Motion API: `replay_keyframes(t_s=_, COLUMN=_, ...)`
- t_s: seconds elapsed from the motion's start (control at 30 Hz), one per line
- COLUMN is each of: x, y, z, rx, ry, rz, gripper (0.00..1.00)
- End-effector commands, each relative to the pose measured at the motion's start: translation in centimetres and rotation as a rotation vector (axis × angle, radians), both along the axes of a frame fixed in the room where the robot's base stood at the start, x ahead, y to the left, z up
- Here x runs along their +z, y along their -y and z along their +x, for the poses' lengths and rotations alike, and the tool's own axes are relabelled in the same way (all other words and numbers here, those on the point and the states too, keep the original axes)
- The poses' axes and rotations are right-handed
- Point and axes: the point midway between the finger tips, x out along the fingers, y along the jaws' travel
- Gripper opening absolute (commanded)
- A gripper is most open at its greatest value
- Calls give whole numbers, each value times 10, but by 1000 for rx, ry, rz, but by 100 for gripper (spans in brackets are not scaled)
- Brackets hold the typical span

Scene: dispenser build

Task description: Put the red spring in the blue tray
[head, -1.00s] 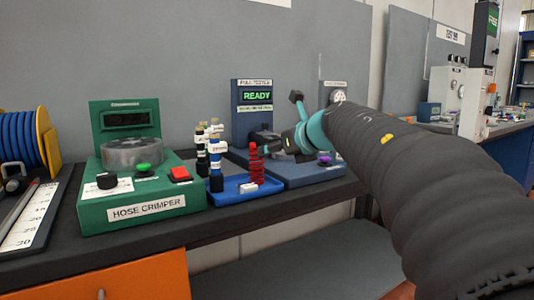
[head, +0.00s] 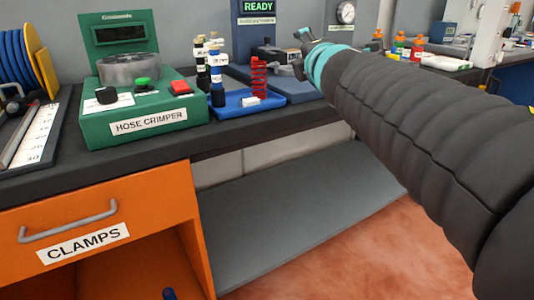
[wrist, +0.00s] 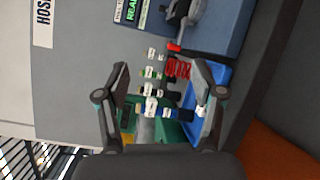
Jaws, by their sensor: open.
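The red spring (head: 259,76) stands upright at the right part of the blue tray (head: 228,112). Its base overlaps the tray in the head view, but I cannot tell for certain whether it rests inside. The spring also shows in the wrist view (wrist: 181,69), lying sideways in that picture between the fingers and beyond them. The tray shows there too (wrist: 222,72), partly behind a finger. My gripper (head: 300,52) is open and empty, to the right of the spring and apart from it. It also shows in the wrist view (wrist: 160,72).
A small white block (head: 250,101) lies in the tray. Several labelled fittings (head: 216,68) stand upright at its left. An orange clamps drawer (head: 90,225) is below the bench.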

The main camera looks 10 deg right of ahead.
Motion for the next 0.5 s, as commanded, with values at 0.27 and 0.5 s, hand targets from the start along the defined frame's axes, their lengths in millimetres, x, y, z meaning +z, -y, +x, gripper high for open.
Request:
replay_keyframes(t_s=0.27, x=-119, y=21, z=-84, rx=-363, ry=-135, rz=794, gripper=68)
replay_keyframes(t_s=0.5, x=-247, y=-18, z=-177, rx=-703, ry=-387, rz=1375, gripper=68)
